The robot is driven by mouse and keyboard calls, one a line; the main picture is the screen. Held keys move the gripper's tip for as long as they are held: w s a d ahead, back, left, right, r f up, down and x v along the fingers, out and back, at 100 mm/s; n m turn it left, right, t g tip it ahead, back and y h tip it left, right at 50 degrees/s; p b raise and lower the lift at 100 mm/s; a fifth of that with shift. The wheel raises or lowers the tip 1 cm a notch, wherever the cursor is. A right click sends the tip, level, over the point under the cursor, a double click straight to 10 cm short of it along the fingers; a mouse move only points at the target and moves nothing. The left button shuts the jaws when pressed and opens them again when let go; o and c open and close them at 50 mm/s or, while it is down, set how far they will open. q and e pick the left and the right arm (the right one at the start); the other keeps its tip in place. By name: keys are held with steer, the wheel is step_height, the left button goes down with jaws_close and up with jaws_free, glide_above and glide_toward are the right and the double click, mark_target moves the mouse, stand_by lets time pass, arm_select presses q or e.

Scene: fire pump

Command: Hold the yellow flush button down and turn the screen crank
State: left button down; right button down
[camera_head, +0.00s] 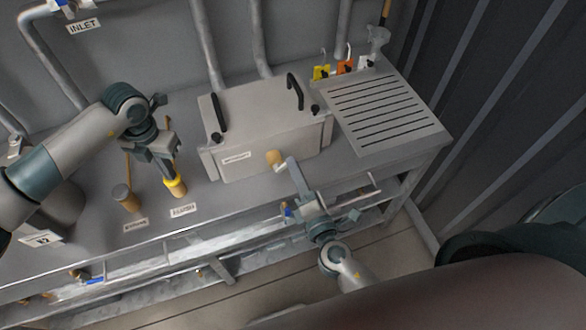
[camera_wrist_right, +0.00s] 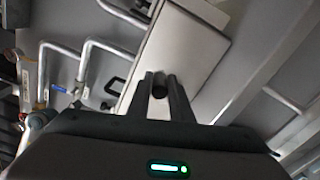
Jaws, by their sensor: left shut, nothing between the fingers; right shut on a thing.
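The yellow flush button (camera_head: 176,188) stands at the front of the bench, left of the grey screen box. My left gripper (camera_head: 168,170) is shut and empty, pointing down right over the button; I cannot tell whether the button is pressed in. The screen crank (camera_head: 289,168) sticks out from the box front, with a tan hub and a grey arm reaching down to the right. My right gripper (camera_head: 299,193) is shut on the crank's outer end. In the right wrist view a dark round handle (camera_wrist_right: 160,89) sits between its fingertips.
The grey box (camera_head: 262,142) has two black handles on its lid. Pipes run up the back wall.

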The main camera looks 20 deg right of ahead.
steer(key=m, duration=0.2)
steer(key=f+m, duration=0.1)
steer(key=shift+d+m, duration=0.1)
steer(key=shift+m, duration=0.3)
steer(key=m, duration=0.1)
steer(key=f+m, duration=0.1)
steer(key=shift+d+m, duration=0.1)
steer(key=shift+m, duration=0.2)
steer(key=m, duration=0.1)
steer(key=f+m, duration=0.1)
steer(key=m, duration=0.1)
steer(key=shift+w+m, duration=0.1)
steer(key=shift+m, duration=0.2)
steer(key=shift+f+m, duration=0.2)
steer(key=shift+m, duration=0.55)
steer(key=shift+f+m, duration=0.2)
steer(key=shift+m, duration=0.55)
steer(key=shift+w, duration=0.1)
